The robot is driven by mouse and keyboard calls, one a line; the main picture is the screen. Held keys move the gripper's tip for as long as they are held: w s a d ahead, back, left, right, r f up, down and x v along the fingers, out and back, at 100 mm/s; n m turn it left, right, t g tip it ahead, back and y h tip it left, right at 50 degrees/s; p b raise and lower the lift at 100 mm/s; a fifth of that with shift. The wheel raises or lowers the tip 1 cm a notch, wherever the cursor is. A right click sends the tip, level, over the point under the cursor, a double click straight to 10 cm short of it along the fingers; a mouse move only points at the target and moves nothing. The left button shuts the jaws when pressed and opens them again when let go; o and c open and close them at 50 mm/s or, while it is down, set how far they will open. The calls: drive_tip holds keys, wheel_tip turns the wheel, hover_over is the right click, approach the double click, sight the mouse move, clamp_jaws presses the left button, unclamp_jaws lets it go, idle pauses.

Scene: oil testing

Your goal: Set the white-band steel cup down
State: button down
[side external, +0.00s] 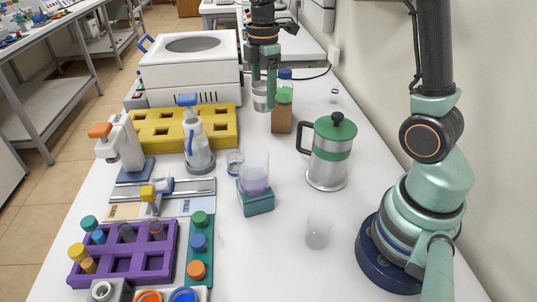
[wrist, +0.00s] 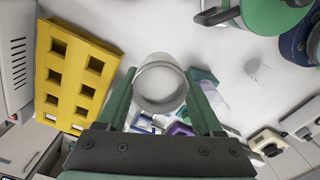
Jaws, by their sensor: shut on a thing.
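The white-band steel cup (side external: 260,102) is upright between the fingers of my gripper (side external: 264,82), near the back of the white bench in the side view. In the wrist view, the cup (wrist: 161,88) shows its round grey-white rim and open mouth. My gripper (wrist: 160,75) is shut on it, with one green finger on each side. The cup appears to be held above the bench, though the exact gap under it is hard to tell. Its band is not clear in the wrist view.
A brown block (side external: 281,120) with a bottle stands close right of the cup. The yellow rack (side external: 170,132) and white machine (side external: 190,70) are left. The green-lidded press (side external: 328,165), a glass on a teal block (side external: 254,205) and a clear beaker (side external: 317,232) stand nearer.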

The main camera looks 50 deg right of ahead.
wheel_tip(320, 180, up, 2)
drive_tip(key=shift+w+r, duration=0.1)
drive_tip(key=w+d+m, duration=0.3)
drive_tip(key=d+m, duration=0.1)
drive_tip(key=m, duration=0.1)
drive_tip(key=f, duration=1.9)
drive_tip(key=shift+w+a+f, duration=0.1)
drive_tip(key=shift+w+a, duration=0.05)
drive_tip(key=shift+a, duration=0.05)
drive_tip(key=shift+c, duration=0.2)
unclamp_jaws()
drive_tip(key=shift+f, duration=0.15)
